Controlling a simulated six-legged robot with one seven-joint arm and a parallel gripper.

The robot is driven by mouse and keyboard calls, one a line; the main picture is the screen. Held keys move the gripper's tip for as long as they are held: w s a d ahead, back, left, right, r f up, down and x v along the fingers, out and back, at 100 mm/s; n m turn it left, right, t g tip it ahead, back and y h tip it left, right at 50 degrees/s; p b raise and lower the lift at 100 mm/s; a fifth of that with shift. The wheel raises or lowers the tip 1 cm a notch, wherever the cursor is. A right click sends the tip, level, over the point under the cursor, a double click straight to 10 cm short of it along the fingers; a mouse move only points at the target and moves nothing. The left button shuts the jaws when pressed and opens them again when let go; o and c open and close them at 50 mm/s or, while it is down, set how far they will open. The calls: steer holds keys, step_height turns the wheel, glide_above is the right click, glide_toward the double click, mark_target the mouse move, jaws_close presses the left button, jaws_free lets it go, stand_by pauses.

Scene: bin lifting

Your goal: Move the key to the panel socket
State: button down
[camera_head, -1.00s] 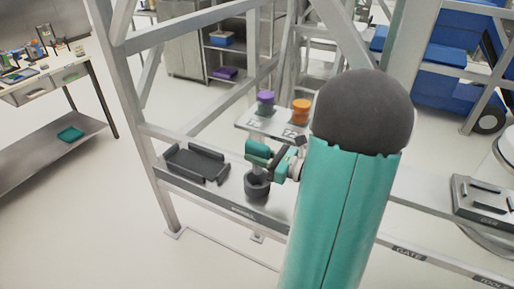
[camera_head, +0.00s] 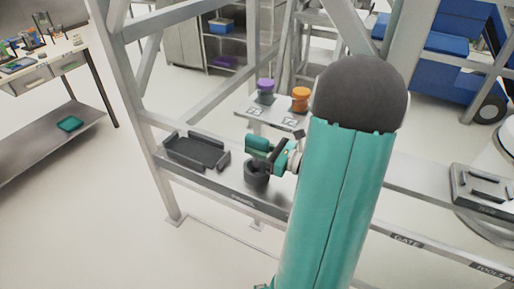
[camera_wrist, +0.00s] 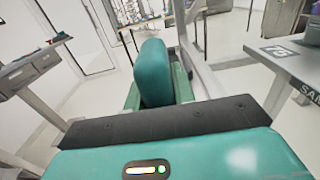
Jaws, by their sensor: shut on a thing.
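My gripper (camera_head: 262,149) has teal jaws and is low over a dark round socket (camera_head: 257,179) on the grey shelf labelled as the panel. The jaws are shut on the key, which is mostly hidden by them. I cannot tell whether the key's lower end is inside the socket or just above it. In the wrist view a teal finger (camera_wrist: 153,75) of my gripper stands in the middle, and the key cannot be made out there.
A dark tray (camera_head: 197,152) lies left of the socket. A purple-topped knob (camera_head: 265,87) and an orange knob (camera_head: 300,97) stand on a small shelf behind. A grey frame post (camera_head: 135,110) rises at the left. A workbench (camera_head: 45,65) stands far left.

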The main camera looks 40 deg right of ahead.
steer(key=shift+f, duration=1.8)
stand_by(0.9)
